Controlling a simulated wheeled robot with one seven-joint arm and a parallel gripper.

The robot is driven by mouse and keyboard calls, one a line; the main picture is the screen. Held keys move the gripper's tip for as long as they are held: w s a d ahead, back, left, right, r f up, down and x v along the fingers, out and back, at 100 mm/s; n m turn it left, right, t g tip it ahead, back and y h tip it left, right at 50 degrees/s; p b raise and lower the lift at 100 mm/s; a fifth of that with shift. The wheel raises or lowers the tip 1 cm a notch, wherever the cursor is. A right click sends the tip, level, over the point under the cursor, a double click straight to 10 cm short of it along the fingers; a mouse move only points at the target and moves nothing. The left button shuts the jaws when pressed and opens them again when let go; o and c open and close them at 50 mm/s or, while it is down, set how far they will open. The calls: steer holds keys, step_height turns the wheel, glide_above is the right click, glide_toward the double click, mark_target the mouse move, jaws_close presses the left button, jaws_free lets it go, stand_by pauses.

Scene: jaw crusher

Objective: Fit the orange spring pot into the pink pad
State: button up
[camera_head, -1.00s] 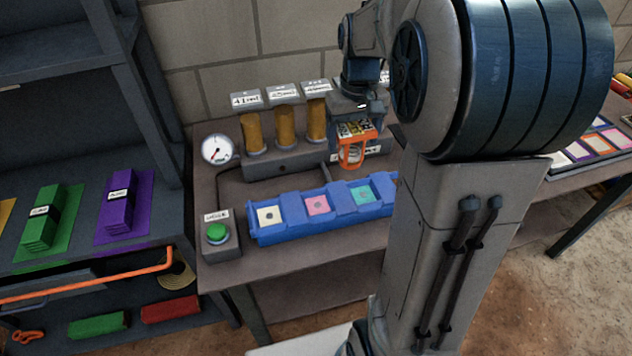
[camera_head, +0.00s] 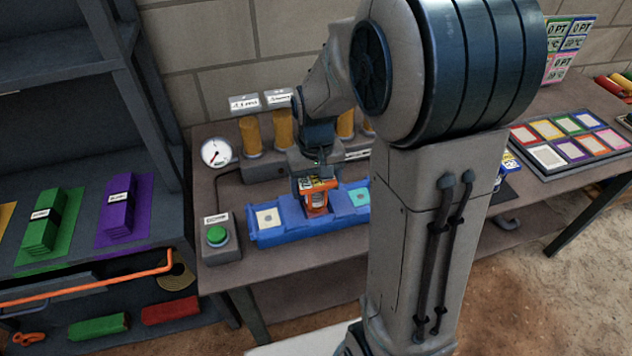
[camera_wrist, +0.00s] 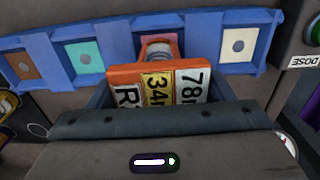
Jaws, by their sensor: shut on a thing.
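The orange spring pot (camera_head: 316,203) is held in my gripper (camera_head: 317,181). It has an orange frame, a pale coil and printed labels on its top plate. The wrist view shows the pot (camera_wrist: 128,75) in front of the pink pad (camera_wrist: 170,37), mostly covering it. The pad is in the blue tray (camera_head: 283,235), between the cream pad (camera_head: 268,218) and the teal pad (camera_head: 358,197). I cannot tell whether the pot touches the pad.
A green button box (camera_head: 217,237) stands left of the tray. A pressure gauge (camera_head: 216,152) and several amber cylinders (camera_head: 251,137) stand behind it. In the wrist view, a brown pad (camera_wrist: 25,65) sits beyond the teal one. Colored tiles lie on a board (camera_head: 568,138) at right.

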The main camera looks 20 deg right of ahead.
steer(key=shift+f, duration=0.15)
steer(key=o, duration=1.1)
step_height(320, 180, up, 12)
steer(key=shift+r, duration=0.1)
steer(key=s+t, duration=0.1)
steer(key=s, duration=0.3)
steer(key=s+f+t, duration=0.1)
steer(key=s, duration=0.4)
steer(key=s+f+t, duration=0.1)
steer(key=s, duration=0.4)
steer(key=shift+s+f, duration=0.1)
steer(key=shift+f, duration=0.15)
